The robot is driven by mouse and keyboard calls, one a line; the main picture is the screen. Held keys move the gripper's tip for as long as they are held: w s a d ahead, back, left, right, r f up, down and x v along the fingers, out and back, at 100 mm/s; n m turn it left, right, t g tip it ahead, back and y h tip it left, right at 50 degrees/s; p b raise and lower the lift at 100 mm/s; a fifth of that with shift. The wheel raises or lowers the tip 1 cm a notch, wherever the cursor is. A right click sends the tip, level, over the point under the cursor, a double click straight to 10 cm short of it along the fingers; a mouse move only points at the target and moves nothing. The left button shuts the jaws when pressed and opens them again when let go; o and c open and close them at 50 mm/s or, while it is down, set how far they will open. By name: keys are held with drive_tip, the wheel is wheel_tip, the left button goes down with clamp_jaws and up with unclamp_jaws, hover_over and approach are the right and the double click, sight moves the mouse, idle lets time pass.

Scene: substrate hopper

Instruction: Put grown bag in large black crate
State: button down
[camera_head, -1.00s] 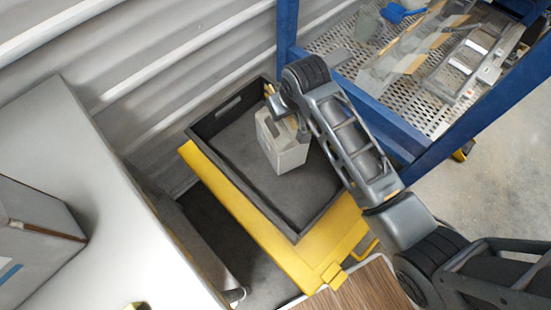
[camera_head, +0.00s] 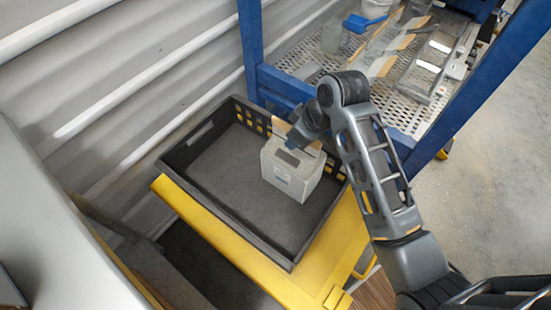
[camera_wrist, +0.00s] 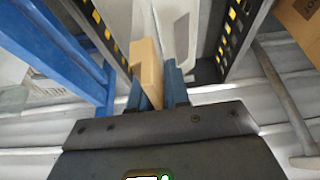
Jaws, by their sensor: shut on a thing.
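The grown bag (camera_head: 288,172) is a pale grey-white, boxy bag with a tan strip at its top. My gripper (camera_head: 302,140) is shut on its top, and the bag hangs upright below it. In the wrist view, my gripper (camera_wrist: 160,90) has the tan strip between its two blue-grey fingers, with the whitish bag (camera_wrist: 175,40) beyond. The large black crate (camera_head: 215,180) has slotted walls and an otherwise bare floor. The bag lies within the crate's outline, towards its right end. I cannot tell whether its bottom touches the crate floor.
The crate rests on a yellow platform (camera_head: 225,232). A blue-framed rack (camera_head: 252,45) with a perforated shelf (camera_head: 312,70) holding several items stands close behind and right. A corrugated grey wall (camera_head: 110,90) is at the back left. A pale surface (camera_head: 50,220) fills the lower left.

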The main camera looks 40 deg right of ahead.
sight(269, 150)
drive_tip(key=w+a+f+b, duration=0.1)
drive_tip(key=w+a+f, duration=0.5)
drive_tip(key=w+f, duration=0.2)
drive_tip(key=shift+w+a+f, duration=0.15)
drive_tip(key=shift+a+f, duration=0.15)
drive_tip(key=shift+f, duration=0.8)
drive_tip(key=c, duration=1.5)
unclamp_jaws()
drive_tip(key=shift+f, duration=0.15)
drive_tip(key=o, duration=0.4)
drive_tip(key=p+v, duration=0.1)
drive_tip(key=v, duration=1.1)
